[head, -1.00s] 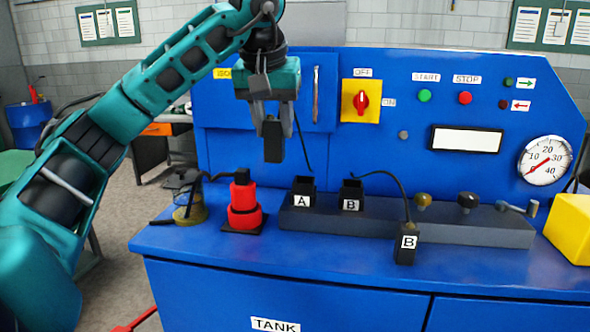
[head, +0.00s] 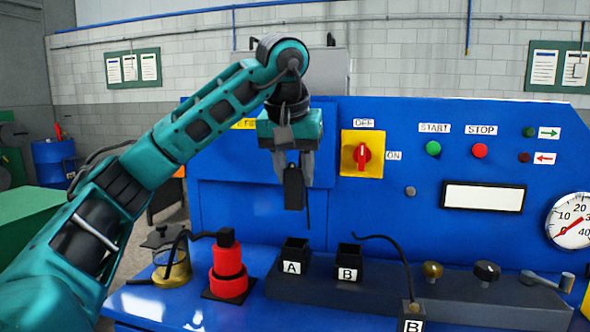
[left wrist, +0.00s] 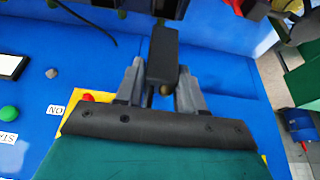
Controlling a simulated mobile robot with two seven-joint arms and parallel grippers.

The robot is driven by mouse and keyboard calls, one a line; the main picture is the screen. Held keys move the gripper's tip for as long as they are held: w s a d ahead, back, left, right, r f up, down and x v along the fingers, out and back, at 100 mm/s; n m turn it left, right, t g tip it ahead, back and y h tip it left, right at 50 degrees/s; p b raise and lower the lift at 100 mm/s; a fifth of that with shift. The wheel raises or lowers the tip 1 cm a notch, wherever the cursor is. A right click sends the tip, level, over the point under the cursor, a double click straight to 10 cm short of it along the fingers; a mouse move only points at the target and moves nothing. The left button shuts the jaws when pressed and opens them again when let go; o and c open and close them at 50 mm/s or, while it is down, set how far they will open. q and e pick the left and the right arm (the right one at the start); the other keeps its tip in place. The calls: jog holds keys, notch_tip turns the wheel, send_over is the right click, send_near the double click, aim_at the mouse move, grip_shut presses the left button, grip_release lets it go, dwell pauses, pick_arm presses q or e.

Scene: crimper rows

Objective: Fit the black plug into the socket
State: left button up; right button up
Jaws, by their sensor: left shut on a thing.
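My left gripper (head: 294,166) is shut on a black plug (head: 294,188), a dark upright block hanging below the fingers. In the head view it is above the black socket marked A (head: 293,256), with a clear gap between. The socket marked B (head: 347,262) stands to the right of A. Another black plug, labelled B (head: 411,318), is on a cord at the lower edge. In the left wrist view the held plug (left wrist: 162,55) lies between the two grey fingers (left wrist: 160,85); no label shows on it. My right gripper is not in view.
A red stepped cylinder (head: 228,272) with a black top and cord stands left of socket A, near a yellowish glass jar (head: 171,266). Knobs (head: 432,271) and a lever line the grey rail (head: 450,300) on the right. The blue panel (head: 400,225) rises behind.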

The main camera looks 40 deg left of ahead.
aim_at(294, 210)
pick_arm(q)
jog(key=shift+f+b, duration=1.5)
jog(key=shift+f, duration=1.3)
jog(key=shift+p, duration=0.4)
jog(key=shift+p, duration=0.65)
jog(key=shift+f+b, duration=0.8)
jog(key=shift+f, duration=0.85)
jog(key=o, duration=1.3)
jog(key=shift+c, duration=0.2)
